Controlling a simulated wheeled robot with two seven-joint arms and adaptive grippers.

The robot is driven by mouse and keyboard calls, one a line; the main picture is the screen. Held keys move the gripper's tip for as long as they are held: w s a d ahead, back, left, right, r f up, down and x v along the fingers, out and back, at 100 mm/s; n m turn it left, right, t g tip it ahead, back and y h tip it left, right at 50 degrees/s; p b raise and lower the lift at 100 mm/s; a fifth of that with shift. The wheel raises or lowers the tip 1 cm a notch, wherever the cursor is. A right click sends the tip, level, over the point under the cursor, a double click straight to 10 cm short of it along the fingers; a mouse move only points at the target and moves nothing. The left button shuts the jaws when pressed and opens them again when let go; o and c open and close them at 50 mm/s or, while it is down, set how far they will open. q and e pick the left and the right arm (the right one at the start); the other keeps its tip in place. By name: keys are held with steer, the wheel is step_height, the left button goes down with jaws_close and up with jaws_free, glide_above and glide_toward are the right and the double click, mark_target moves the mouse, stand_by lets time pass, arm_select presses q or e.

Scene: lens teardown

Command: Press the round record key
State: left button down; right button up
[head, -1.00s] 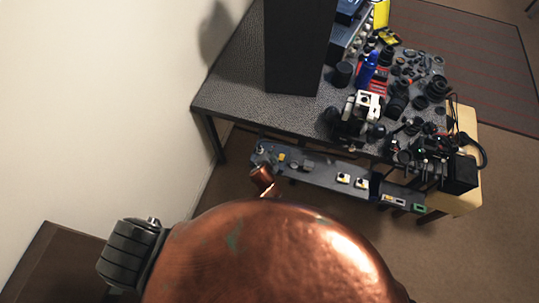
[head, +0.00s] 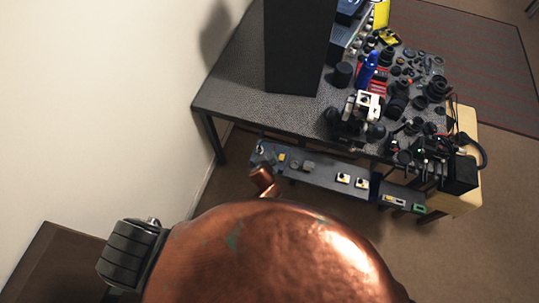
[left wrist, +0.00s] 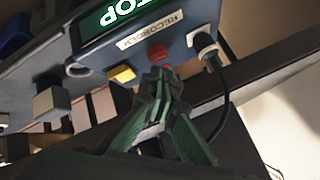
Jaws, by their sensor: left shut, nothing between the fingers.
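The round red record key (left wrist: 157,54) sits on the blue-grey edge of a control panel (left wrist: 196,14), below a white label that reads like "RECORDER". In the left wrist view, my left gripper (left wrist: 156,76) has its green fingers brought together, with the tips right at the key. I cannot tell whether they touch it or press it in. The gripper holds nothing. In the head view the long panel (head: 325,172) lies along the front of the table, and my copper-coloured arm reaches its left end. The key cannot be made out there. My right gripper is not seen.
Beside the key are a black cable plug (left wrist: 204,45), a yellow square key (left wrist: 122,74) and a lit green display (left wrist: 112,18). The table (head: 235,95) holds a tall dark box (head: 295,50) and many lens parts at the right. Its left part is bare.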

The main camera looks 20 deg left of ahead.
arm_select(q)
steer(key=shift+f, duration=0.15)
steer(key=shift+f, duration=0.3)
steer(key=shift+f+b, duration=0.2)
steer(key=shift+b, duration=0.15)
stand_by(0.4)
steer(key=shift+r+p, duration=0.65)
steer(key=shift+p, duration=0.1)
step_height(320, 180, up, 6)
steer(key=p, duration=0.5)
steer(key=shift+p, duration=0.4)
